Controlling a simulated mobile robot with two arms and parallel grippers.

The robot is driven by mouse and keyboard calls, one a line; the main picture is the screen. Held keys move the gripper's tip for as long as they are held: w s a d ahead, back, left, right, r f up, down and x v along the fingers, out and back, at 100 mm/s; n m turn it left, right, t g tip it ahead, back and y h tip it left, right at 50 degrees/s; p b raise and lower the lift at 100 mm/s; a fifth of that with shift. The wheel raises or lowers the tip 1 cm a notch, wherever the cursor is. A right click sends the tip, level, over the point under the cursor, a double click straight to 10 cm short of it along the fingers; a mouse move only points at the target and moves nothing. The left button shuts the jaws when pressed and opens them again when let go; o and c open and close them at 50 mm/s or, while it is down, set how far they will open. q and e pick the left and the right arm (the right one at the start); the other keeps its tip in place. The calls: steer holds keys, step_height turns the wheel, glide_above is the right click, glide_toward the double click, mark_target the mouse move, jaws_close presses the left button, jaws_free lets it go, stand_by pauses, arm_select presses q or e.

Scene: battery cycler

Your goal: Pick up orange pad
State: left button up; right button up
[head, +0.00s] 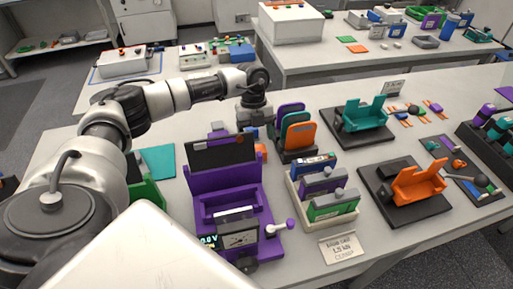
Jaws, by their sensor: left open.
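An orange pad (301,141) stands upright, leaning slightly back, as the front one of a row in a dark rack (297,157). A teal pad (293,120) and a purple pad (289,107) stand behind it. My left gripper (256,122) points down just left of the rack, apart from the orange pad. Its jaws are open; the fingertips are small and partly hidden by nearby things. My right gripper is not in view.
A purple cycler device (228,204) stands in front of the left gripper. A white tray (325,217) with several cells lies before the rack. Teal (365,118) and orange (419,183) fixtures stand to the right. A flat teal sheet (158,160) lies at left.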

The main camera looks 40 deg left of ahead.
mark_target(260, 148)
arm_select(q)
steer(key=shift+s+d+f, duration=0.3)
steer(key=shift+d+f, duration=0.05)
steer(key=shift+f, duration=0.75)
steer(key=f, duration=0.1)
steer(key=f+p, duration=0.2)
steer(key=shift+w+d+f, duration=0.25)
steer(key=shift+d+f, duration=0.1)
steer(key=shift+s+d+f, duration=0.15)
steer(key=shift+d+f, duration=0.05)
steer(key=shift+f, duration=0.35)
steer(key=shift+a, duration=0.1)
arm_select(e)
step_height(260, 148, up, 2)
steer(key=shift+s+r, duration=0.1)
arm_select(q)
steer(key=c, duration=1)
step_height(260, 148, up, 10)
steer(key=shift+b, duration=1)
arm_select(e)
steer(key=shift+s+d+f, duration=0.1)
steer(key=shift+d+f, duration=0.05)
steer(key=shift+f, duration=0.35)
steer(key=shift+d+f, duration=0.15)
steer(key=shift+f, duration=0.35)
